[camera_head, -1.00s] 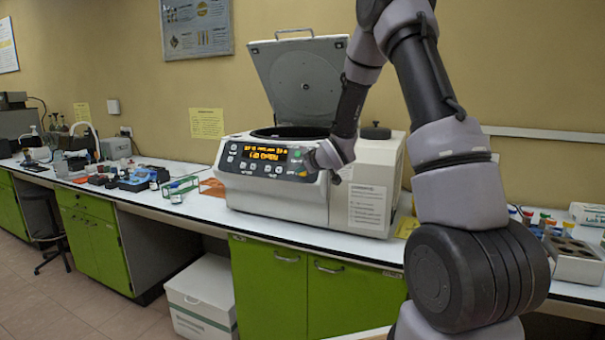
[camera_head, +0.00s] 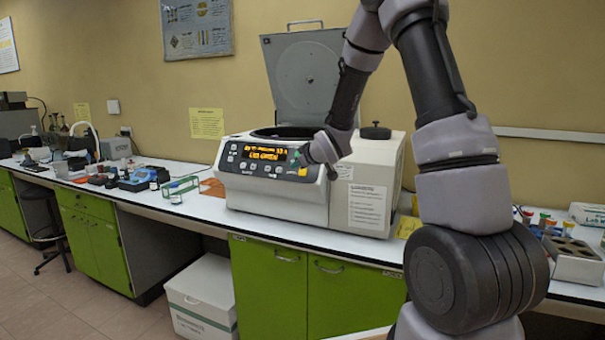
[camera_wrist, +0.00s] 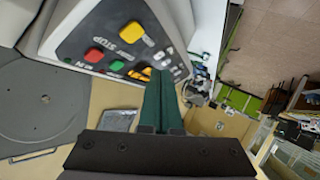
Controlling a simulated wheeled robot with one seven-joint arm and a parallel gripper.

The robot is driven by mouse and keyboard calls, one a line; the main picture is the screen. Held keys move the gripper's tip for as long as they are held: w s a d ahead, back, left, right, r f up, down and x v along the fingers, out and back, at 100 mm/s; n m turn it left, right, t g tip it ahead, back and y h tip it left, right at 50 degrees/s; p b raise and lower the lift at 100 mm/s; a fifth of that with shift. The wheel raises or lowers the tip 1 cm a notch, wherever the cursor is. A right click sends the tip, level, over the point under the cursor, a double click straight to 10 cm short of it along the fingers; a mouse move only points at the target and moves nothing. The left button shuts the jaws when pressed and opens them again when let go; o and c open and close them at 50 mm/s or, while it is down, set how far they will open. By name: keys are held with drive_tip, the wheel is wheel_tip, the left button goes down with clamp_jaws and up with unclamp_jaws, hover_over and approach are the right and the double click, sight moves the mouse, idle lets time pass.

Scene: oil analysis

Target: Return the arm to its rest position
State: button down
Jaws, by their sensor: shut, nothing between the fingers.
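My gripper (camera_head: 298,160) is at the right end of the centrifuge's front panel, close to the buttons. In the wrist view, its dark green fingers (camera_wrist: 160,90) are together with nothing between them. They point toward the panel with its red, yellow and green buttons (camera_wrist: 115,45); whether they touch it, I cannot tell. The white centrifuge (camera_head: 280,200) stands on the bench with its grey lid (camera_head: 305,80) raised. The lid also shows at the left of the wrist view (camera_wrist: 40,110). My forearm and wrist hide part of the lid and of the centrifuge's top.
The white bench top (camera_head: 215,208) runs along the wall. A green rack (camera_head: 180,187) and small lab items stand left of the centrifuge. A tube rack (camera_head: 575,262) stands at the right behind my arm. A white box (camera_head: 203,300) is on the floor.

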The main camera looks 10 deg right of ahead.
drive_tip(key=s+d+r+m+g+h, duration=0.1)
drive_tip(key=s+d+r+m+h, duration=0.2)
drive_tip(key=s+r, duration=0.35)
drive_tip(key=s+d+r+m+g, duration=0.1)
drive_tip(key=s+d+r+m, duration=0.3)
drive_tip(key=s+r, duration=0.3)
drive_tip(key=s+r+m+g, duration=0.1)
drive_tip(key=s+m, duration=0.1)
drive_tip(key=s, duration=1)
drive_tip(key=s+a+r+m+g+y, duration=0.1)
drive_tip(key=s+m+g, duration=0.1)
drive_tip(key=s, duration=1)
drive_tip(key=shift+s+m, duration=0.3)
drive_tip(key=shift+m, duration=0.3)
drive_tip(key=shift+r, duration=0.1)
